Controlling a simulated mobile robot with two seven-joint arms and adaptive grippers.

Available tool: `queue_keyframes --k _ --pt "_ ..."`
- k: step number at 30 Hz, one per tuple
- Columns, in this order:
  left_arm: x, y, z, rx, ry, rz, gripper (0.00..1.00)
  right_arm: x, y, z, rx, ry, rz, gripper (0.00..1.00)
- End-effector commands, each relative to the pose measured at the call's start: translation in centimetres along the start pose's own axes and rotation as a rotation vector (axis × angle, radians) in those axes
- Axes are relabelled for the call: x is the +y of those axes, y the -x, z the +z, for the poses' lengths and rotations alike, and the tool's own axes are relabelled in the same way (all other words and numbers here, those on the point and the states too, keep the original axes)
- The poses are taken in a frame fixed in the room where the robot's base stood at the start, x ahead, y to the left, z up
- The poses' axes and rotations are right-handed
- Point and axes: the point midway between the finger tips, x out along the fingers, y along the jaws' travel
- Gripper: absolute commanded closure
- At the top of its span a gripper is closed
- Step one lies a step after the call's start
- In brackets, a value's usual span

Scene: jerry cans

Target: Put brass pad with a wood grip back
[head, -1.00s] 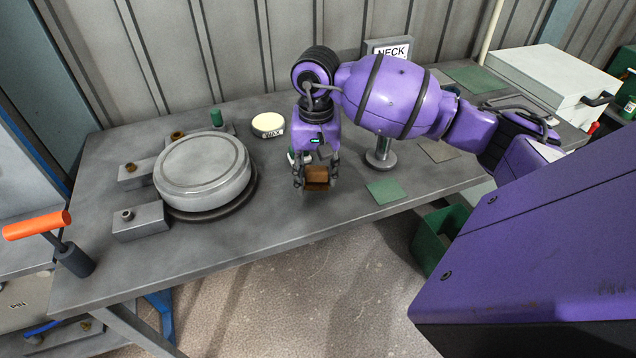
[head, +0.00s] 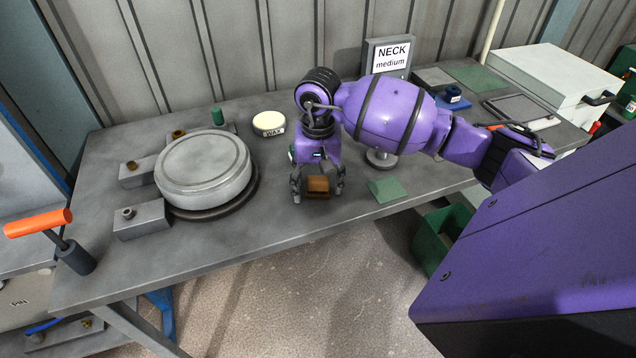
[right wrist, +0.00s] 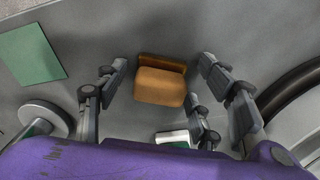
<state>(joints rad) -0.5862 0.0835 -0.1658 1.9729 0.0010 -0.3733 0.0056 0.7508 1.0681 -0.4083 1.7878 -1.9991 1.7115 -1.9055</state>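A small brown block (head: 317,186), which looks like the pad with the wood grip, sits at the table's front middle. In the right wrist view the block (right wrist: 160,86) shows an orange-brown face and a darker strip along its far side. I cannot tell which part is brass. My right gripper (head: 317,192) is above it with fingers spread on both sides. In the wrist view the right gripper's fingers (right wrist: 163,80) stand apart from the block, with bare table showing between. My left gripper is not in view.
A green square (head: 387,190) and a round-footed post (head: 381,159) are right of the block. A wax tin (head: 268,124) and large round lid-like piece (head: 203,170) are left. A NECK medium sign (head: 390,57) stands behind.

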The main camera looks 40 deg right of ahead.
Motion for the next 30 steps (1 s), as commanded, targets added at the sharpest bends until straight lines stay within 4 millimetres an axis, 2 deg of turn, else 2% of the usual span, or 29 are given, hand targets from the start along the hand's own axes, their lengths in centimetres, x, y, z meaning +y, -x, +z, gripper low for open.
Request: queue_keyframes --k 6,11,24,30 --pt "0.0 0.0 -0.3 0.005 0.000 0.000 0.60 0.0 0.1 0.0 0.000 0.000 -0.001 0.38" --pt "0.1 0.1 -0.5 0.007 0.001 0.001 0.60 -0.1 1.5 -0.2 0.005 0.001 -0.002 0.38" --pt "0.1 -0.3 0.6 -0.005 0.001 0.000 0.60 0.0 10.2 -0.1 0.002 0.000 0.000 0.38" --pt "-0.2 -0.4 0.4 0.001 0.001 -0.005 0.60 0.0 12.1 0.0 0.000 0.000 0.000 0.38"
